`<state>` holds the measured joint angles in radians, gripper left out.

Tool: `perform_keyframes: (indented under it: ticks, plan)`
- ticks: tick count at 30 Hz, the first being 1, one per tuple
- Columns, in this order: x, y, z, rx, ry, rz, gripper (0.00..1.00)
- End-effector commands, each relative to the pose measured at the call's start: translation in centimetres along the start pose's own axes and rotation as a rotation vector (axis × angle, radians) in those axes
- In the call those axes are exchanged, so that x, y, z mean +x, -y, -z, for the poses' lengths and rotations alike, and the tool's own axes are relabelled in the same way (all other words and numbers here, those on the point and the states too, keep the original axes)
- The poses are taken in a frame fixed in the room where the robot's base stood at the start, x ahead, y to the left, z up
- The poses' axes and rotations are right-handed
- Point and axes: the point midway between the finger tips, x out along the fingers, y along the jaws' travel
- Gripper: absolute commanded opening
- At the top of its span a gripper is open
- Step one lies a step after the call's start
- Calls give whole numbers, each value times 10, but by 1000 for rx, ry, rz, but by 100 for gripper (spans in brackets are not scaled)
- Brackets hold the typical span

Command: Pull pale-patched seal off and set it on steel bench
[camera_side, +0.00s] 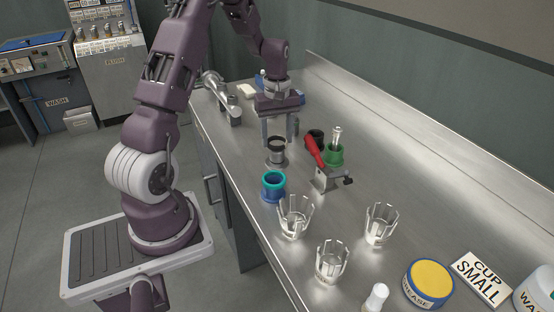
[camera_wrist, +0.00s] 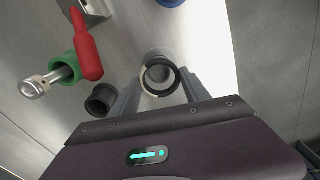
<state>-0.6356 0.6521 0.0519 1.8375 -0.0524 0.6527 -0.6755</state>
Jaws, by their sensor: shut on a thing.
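The pale-patched seal is a black ring (camera_side: 277,142) at the top of a short steel-coloured cylinder (camera_side: 277,155) on the steel bench (camera_side: 235,150). In the wrist view the seal (camera_wrist: 161,91) shows a pale patch on its left side, with the grey cylinder (camera_wrist: 157,53) behind it. My gripper (camera_side: 280,146) points down, with one finger on each side of the ring. In the wrist view my gripper (camera_wrist: 160,80) is shut on the seal. I cannot tell whether the seal still touches the cylinder.
A blue cup with teal rim (camera_side: 273,186) and several clear pronged holders (camera_side: 295,217) are in front.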

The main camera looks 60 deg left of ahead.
Motion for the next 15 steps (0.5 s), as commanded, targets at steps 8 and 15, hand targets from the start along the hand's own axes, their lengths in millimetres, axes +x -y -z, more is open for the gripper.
perform_keyframes:
  ticks: [8, 15]
  plan:
    - [-3, 0, 0, 0, 0, 0, 0]
    - [-11, -1, 0, 1, -2, -1, 0]
